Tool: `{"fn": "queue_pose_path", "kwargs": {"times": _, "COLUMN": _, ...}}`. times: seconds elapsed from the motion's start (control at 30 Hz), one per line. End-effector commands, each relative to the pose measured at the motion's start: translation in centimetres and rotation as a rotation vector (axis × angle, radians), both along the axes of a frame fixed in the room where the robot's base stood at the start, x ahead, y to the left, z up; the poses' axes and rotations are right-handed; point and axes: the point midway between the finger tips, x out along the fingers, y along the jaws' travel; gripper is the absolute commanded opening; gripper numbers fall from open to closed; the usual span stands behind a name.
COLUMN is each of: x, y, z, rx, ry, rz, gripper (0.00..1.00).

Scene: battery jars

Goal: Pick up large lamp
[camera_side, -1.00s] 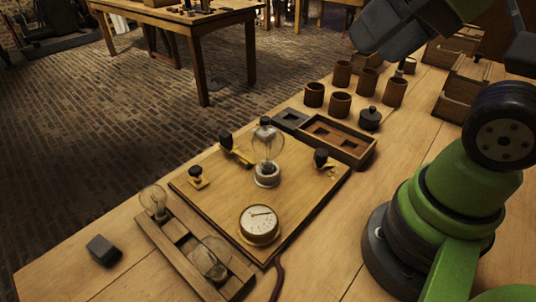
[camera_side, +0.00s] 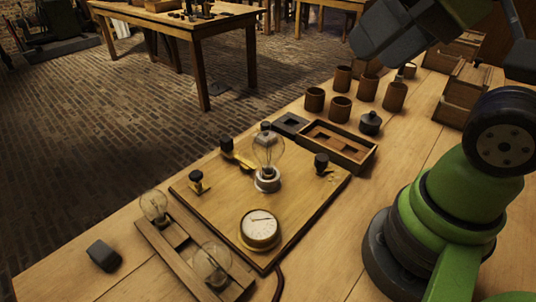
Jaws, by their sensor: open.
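Three clear glass lamps show. One stands upright in a round metal base on the wooden board (camera_side: 268,150). Two are in the slotted wooden rack (camera_side: 170,250) at the lower left: a smaller lamp (camera_side: 153,204) at its far end and a wider-looking lamp (camera_side: 212,264) at its near end. I cannot tell for certain which is the large lamp. My gripper (camera_side: 372,48), dark grey and partly cut off by the top edge, is high at the upper right, well away from all the lamps. It is open, and I see nothing held in it.
The wooden board (camera_side: 205,215) carries a round dial gauge (camera_side: 259,229) and black-knobbed brass terminals. Behind it are a partitioned tray (camera_side: 355,162), a dark lidded jar (camera_side: 370,122) and several brown jars (camera_side: 340,107). A dark block (camera_side: 103,256) lies at lower left.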

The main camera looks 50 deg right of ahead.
Motion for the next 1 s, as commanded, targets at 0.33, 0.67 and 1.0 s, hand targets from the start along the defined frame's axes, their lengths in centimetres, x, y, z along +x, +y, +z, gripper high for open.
{"fn": "queue_pose_path", "kwargs": {"times": 0.33, "x": 0.0, "y": 0.0, "z": 0.0, "rx": 0.000, "ry": 0.000, "rz": 0.000, "gripper": 0.94}}
{"fn": "queue_pose_path", "kwargs": {"times": 0.67, "x": 2.9, "y": -0.1, "z": -0.4, "rx": -0.057, "ry": 0.098, "rz": 0.049, "gripper": 0.94}}
{"fn": "queue_pose_path", "kwargs": {"times": 1.0, "x": 11.7, "y": 0.1, "z": -5.8, "rx": -0.227, "ry": 0.356, "rz": 0.224, "gripper": 0.94}}
